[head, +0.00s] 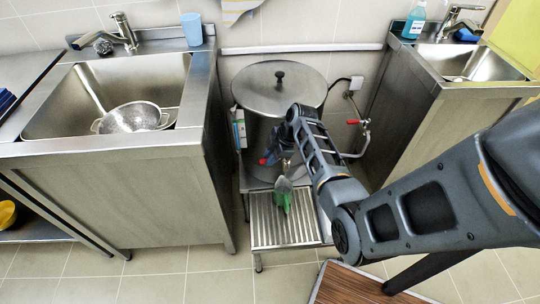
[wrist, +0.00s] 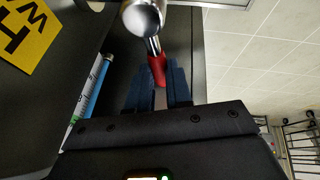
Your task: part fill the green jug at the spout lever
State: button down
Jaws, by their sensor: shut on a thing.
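The green jug (head: 282,200) stands on a slatted metal stand (head: 262,232) below the large lidded steel pot (head: 258,98) in the head view. How full it is cannot be seen. In the wrist view, my gripper (wrist: 157,88) is shut on the red spout lever (wrist: 157,68), its blue fingers on either side. The metal spout (wrist: 145,18) is just beyond the lever. In the head view my gripper (head: 270,158) is at the pot's front, above the jug, and my arm partly hides that area.
A sink with a colander (head: 132,117) is on the left, and another sink (head: 470,65) is on the right. A pipe with a red-handled valve (head: 354,122) runs beside the pot. A marked blue gauge (wrist: 88,90) and a yellow sign (wrist: 28,32) show in the wrist view.

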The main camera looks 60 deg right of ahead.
jog(key=shift+s+a+n+y+b, duration=0.15)
jog(key=shift+s+a+n+y, duration=0.15)
jog(key=shift+n, duration=0.35)
jog(key=shift+s+a+n+y+b, duration=0.15)
jog(key=shift+s+n+y, duration=0.1)
jog(key=shift+n, duration=0.4)
jog(key=c, duration=1)
grip_release()
jog(key=shift+c, duration=0.2)
jog(key=shift+d+r, duration=0.1)
jog(key=shift+r, duration=0.05)
jog(key=v, duration=0.7)
jog(key=shift+r, duration=0.25)
